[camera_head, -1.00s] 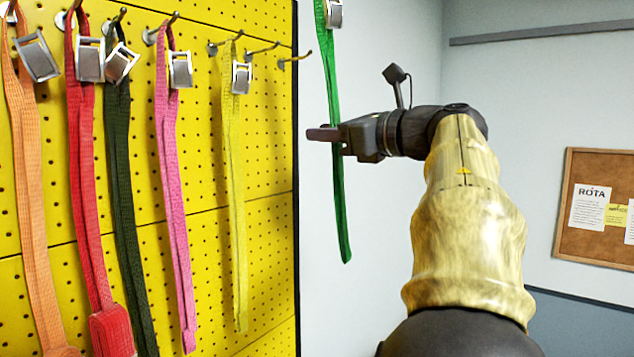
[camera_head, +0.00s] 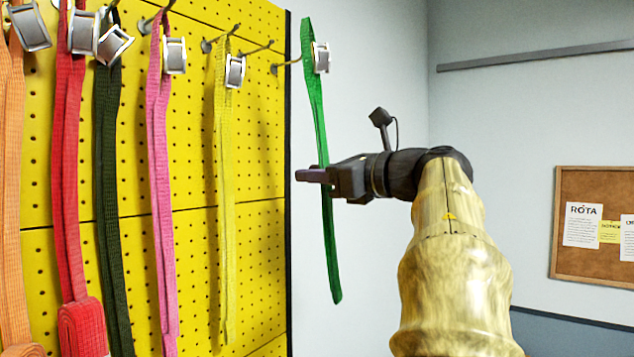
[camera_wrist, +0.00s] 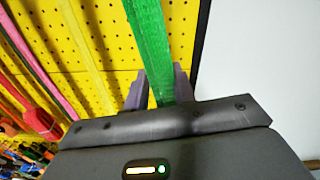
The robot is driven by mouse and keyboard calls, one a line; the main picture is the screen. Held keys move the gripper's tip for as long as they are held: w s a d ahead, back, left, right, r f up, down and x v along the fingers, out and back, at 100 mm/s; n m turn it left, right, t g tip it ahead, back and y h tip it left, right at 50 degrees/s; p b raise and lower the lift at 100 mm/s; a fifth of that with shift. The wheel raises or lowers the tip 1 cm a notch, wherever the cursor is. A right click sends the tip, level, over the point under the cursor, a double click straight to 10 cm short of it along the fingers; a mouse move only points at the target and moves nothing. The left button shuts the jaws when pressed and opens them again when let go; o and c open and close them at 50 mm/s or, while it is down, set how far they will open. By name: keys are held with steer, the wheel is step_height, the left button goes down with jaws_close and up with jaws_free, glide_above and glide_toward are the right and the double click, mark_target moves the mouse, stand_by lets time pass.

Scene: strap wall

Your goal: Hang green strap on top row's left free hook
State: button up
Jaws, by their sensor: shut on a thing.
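The green strap (camera_head: 315,100) hangs upright with a slight tilt, its loop at the top and its metal buckle (camera_head: 321,57) just below. My gripper (camera_head: 312,174) is shut on the strap below mid-length, right of the pegboard edge. In the wrist view the strap (camera_wrist: 150,40) runs up between the two fingers (camera_wrist: 158,88). Two bare hooks show in the top row: the left free hook (camera_head: 258,48) beside the yellow strap, and the right free hook (camera_head: 286,65) near the board's edge. The strap's upper part appears just right of the right hook's tip; their depth gap is unclear.
The yellow pegboard (camera_head: 262,130) holds hanging straps: yellow (camera_head: 225,150), pink (camera_head: 158,150), dark green (camera_head: 108,170), red (camera_head: 67,170) and orange (camera_head: 12,200). Right of the board is a pale wall with a corkboard (camera_head: 583,255). The space around my gripper is clear.

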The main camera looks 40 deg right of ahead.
mark_target(262, 182)
steer(key=shift+w, duration=0.2)
steer(key=shift+f+p+x, duration=0.15)
steer(key=shift+p+x, duration=0.55)
steer(key=shift+x, duration=1.3)
steer(key=shift+f+p+x, duration=0.2)
steer(key=shift+p+x, duration=0.5)
steer(key=shift+x, duration=1.3)
steer(key=shift+w+a, duration=0.15)
steer(key=shift+w+a+f+b, duration=0.2)
steer(key=shift+w+f+b, duration=0.35)
steer(key=shift+f+b, duration=0.25)
steer(key=shift+r, duration=0.1)
steer(key=o, duration=1.1)
steer(key=shift+c, duration=0.2)
